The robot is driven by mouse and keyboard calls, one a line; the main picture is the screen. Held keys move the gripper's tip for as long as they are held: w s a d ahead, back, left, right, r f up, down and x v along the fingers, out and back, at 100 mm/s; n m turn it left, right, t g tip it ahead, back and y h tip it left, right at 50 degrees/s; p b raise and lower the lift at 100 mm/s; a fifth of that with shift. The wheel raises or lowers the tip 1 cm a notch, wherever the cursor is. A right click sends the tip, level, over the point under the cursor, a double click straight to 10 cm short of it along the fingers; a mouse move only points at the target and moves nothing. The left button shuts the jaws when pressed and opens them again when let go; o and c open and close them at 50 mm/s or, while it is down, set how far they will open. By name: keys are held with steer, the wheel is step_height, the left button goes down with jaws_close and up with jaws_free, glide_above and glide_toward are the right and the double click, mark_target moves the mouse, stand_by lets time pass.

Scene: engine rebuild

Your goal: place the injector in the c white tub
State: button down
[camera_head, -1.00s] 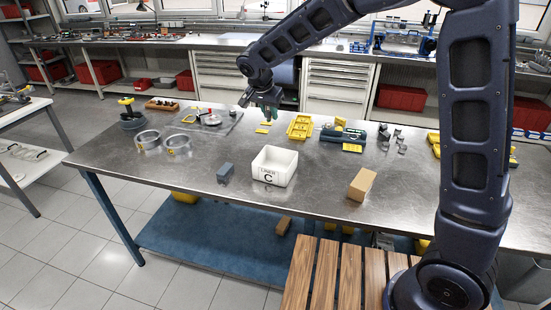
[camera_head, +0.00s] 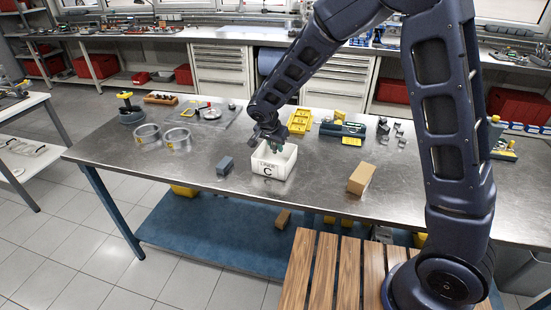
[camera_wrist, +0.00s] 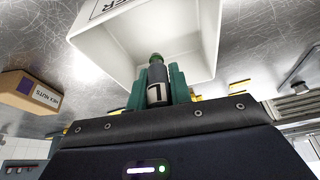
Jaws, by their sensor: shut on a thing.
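The white tub (camera_head: 274,164) marked with a C stands upright on the steel table. Its inside also shows in the wrist view (camera_wrist: 100,52). My gripper (camera_head: 278,141) is at the tub's back side, over its opening. In the wrist view my gripper (camera_wrist: 158,88) has its green fingers shut on the injector (camera_wrist: 156,77), a dark green-topped cylinder with a white label marked 1. The injector points toward the tub's inside. The head view does not show clearly whether its tip is below the rim.
A grey block (camera_head: 225,165) stands left of the tub. A brown box (camera_head: 361,178) stands to the right; the wrist view shows it labelled HEX NUTS (camera_wrist: 32,92). Metal rings (camera_head: 148,133) are at left.

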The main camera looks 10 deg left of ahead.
steer(key=shift+f, duration=2.85)
steer(key=shift+f, duration=0.1)
steer(key=c, duration=1.3)
jaws_free()
steer(key=v, duration=1.2)
steer(key=shift+s, duration=0.1)
steer(key=w+d+r, duration=0.2)
steer(key=d+r, duration=0.2)
steer(key=d, duration=0.6)
steer(key=w+d+r, duration=0.2)
steer(key=d+r, duration=0.3)
steer(key=d, duration=0.4)
steer(key=w+d+r, duration=0.1)
steer(key=d+r, duration=0.3)
steer(key=d, duration=0.6)
steer(key=s+d+r+n, duration=0.1)
steer(key=s+d, duration=0.4)
steer(key=d, duration=0.2)
steer(key=s+d+r+n, duration=0.1)
steer(key=s+d+r, duration=0.1)
steer(key=s+d, duration=0.3)
steer(key=s+d+r+y, duration=0.1)
steer(key=s+d, duration=0.3)
steer(key=d, duration=0.4)
steer(key=shift+s+d+r+n, duration=0.15)
steer(key=shift+s+d+n, duration=0.25)
